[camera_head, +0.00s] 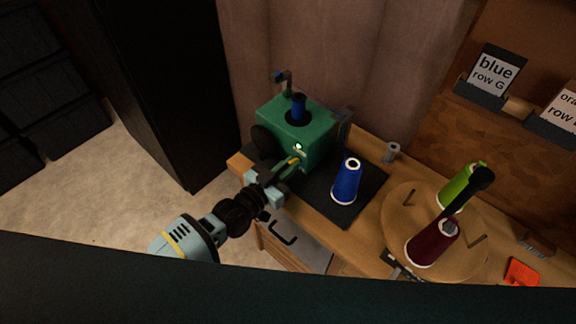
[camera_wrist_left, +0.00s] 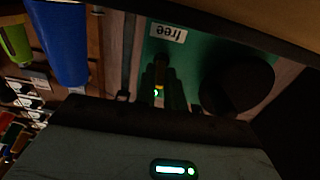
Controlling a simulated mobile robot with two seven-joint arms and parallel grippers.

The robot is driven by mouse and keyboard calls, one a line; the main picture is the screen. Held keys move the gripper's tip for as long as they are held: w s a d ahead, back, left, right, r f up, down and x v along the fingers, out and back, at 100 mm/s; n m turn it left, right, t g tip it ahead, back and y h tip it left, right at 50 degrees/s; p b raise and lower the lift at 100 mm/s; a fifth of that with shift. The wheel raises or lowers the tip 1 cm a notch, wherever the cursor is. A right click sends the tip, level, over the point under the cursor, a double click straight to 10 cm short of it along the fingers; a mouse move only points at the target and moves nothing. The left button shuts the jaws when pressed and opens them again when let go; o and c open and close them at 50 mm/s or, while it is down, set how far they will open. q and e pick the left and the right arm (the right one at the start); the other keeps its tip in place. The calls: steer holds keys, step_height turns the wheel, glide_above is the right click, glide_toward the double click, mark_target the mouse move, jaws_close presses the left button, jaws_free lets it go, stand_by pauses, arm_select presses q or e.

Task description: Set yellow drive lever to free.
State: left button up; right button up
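The green winder machine (camera_head: 312,133) stands on the wooden bench and carries the yellow drive lever (camera_head: 294,161) on its front side. In the left wrist view the yellow lever (camera_wrist_left: 160,72) points toward me below a white label reading "free" (camera_wrist_left: 168,33), seen upside down. My left gripper (camera_head: 284,171) is at the lever. In the left wrist view its fingers (camera_wrist_left: 162,97) are close together with the lever between them, and they look shut on it. The dark fingers hide part of the lever. My right gripper is not in view.
A blue thread cone (camera_head: 347,182) stands on a dark mat (camera_head: 368,190) right of the machine. A round wooden turntable (camera_head: 405,205) holds a green cone (camera_head: 456,190) and a maroon cone (camera_head: 432,244). A dark cabinet (camera_head: 150,80) stands to the left.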

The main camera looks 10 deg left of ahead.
arm_select(q)
jaws_close()
stand_by(0.9)
steer(key=o, duration=0.5)
jaws_free()
steer(key=shift+o, duration=0.2)
steer(key=v, duration=0.8)
steer(key=shift+w, duration=0.1)
